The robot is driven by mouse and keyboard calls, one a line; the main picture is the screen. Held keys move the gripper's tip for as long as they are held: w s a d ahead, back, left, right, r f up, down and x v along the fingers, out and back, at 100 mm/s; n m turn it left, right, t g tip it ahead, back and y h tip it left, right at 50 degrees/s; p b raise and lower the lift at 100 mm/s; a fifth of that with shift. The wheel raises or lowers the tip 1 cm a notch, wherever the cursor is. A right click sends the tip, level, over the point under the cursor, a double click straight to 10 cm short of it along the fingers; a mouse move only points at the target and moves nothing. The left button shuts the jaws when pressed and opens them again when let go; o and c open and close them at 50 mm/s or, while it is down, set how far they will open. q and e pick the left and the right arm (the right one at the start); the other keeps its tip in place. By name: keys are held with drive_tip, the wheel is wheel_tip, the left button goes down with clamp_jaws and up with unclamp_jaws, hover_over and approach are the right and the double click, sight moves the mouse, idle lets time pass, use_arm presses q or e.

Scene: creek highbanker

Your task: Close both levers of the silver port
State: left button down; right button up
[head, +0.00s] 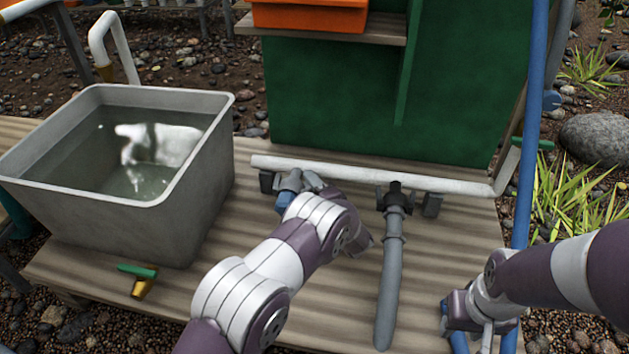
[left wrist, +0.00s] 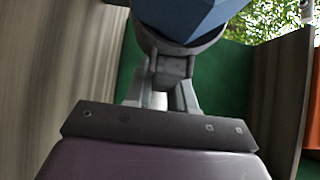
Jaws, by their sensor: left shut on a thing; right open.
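The silver port (head: 291,181) sits on the white pipe, left of the dark fitting, and a blue piece (head: 284,202) is on its near side. My left gripper (head: 308,186) is at the port and partly covers it. In the left wrist view, its fingers are shut on a small grey part (left wrist: 172,65) next to a silver collar (left wrist: 190,45) below the faceted blue piece (left wrist: 190,14). I cannot tell whether this part is a lever. The state of both levers is unclear. My right gripper (head: 485,335) is open at the lower right, away from the port.
The white pipe (head: 345,173) runs along the wooden deck (head: 335,300) before the green panel (head: 360,110). A dark fitting (head: 396,193) with a grey hose (head: 391,285) lies right of the port. A water tub (head: 190,215) stands left. A blue pole (head: 525,180) rises near my right arm.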

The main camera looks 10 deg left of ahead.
use_arm(q)
drive_tip(key=c, duration=1)
unclamp_jaws()
drive_tip(key=shift+c, duration=0.2)
drive_tip(key=p+v, duration=0.7)
drive_tip(key=v, duration=0.5)
drive_tip(key=shift+s+d+p, duration=0.2)
drive_tip(key=shift+s+p, duration=0.15)
